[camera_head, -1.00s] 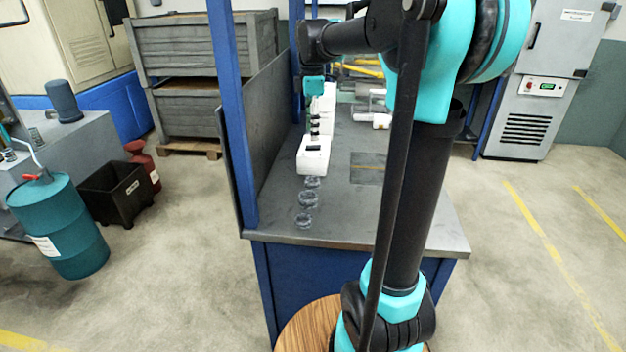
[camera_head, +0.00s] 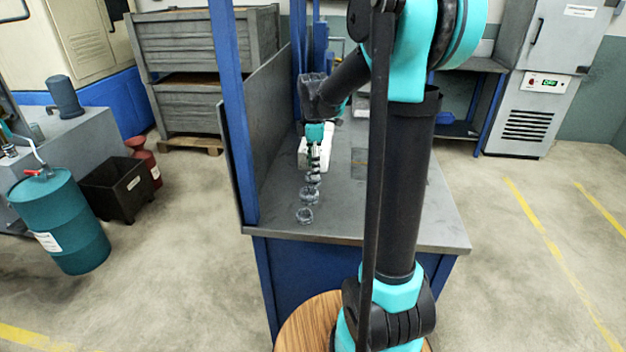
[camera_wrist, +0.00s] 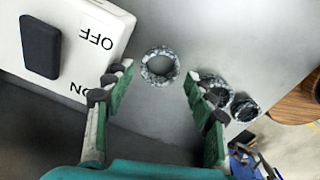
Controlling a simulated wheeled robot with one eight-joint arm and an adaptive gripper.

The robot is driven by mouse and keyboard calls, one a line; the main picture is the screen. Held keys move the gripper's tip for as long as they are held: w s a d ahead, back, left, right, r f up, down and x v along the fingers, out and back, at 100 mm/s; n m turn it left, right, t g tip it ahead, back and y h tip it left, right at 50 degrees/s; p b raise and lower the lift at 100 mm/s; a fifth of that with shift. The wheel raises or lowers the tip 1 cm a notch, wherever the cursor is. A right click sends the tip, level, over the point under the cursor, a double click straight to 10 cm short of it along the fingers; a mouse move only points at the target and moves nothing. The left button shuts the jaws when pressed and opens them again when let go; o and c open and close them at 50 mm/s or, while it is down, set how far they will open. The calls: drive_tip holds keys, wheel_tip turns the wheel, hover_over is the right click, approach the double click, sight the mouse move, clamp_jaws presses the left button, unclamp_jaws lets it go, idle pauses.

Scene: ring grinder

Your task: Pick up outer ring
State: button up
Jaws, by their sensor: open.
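Three dark grey, mottled rings lie in a row on the grey workbench (camera_head: 400,228). In the wrist view one ring (camera_wrist: 160,82) appears between and just beyond my fingertips; a second ring (camera_wrist: 213,80) is partly hidden by the right finger, and a third ring (camera_wrist: 243,107) lies farther right. The head view shows the nearest ring (camera_head: 305,216) and the middle ring (camera_head: 309,196); the far one is largely behind my gripper. Which is the outer ring, I cannot tell. My gripper (camera_wrist: 158,72) is open and empty, its green fingers apart. It also shows in the head view (camera_head: 314,170), low over the bench.
A white box (camera_wrist: 95,25) with a black switch and ON/OFF marks stands close to my left finger. A blue post (camera_head: 232,110) and grey side panel bound the bench's left. The bench is clear to the right of the rings.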

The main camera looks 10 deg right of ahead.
drive_tip(key=shift+f, duration=1.4)
drive_tip(key=shift+c, duration=0.3)
drive_tip(key=c, duration=0.9)
drive_tip(key=shift+c, duration=0.2)
drive_tip(key=shift+r, duration=0.2)
wheel_tip(320, 180, up, 20)
drive_tip(key=shift+s+f, duration=0.15)
